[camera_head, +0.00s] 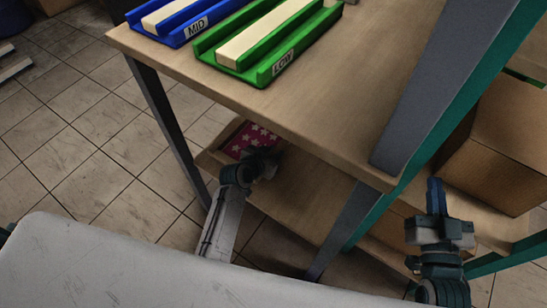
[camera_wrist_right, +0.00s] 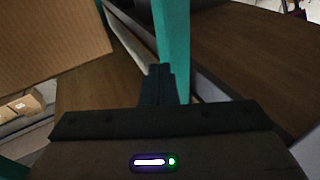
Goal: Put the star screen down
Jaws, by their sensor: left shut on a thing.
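The star screen (camera_head: 255,138), pink with white stars in a wooden frame, is at the left end of the lower shelf, under the tabletop. The tabletop hides part of it. I cannot tell whether it rests on the shelf or is held just above it. My left gripper (camera_head: 272,158) reaches under the tabletop and is shut on the near right side of the screen. My right gripper (camera_head: 436,190) is shut and empty, beside a teal table leg at the right; its closed fingers also show in the right wrist view (camera_wrist_right: 158,84).
The wooden tabletop (camera_head: 290,120) overhangs the lower shelf (camera_head: 300,190). On it lie a blue tray marked MID (camera_head: 178,35) and a green tray marked LOW (camera_head: 238,72). A cardboard box (camera_head: 495,150) stands at the right. Table legs flank my left arm. The shelf's middle is bare.

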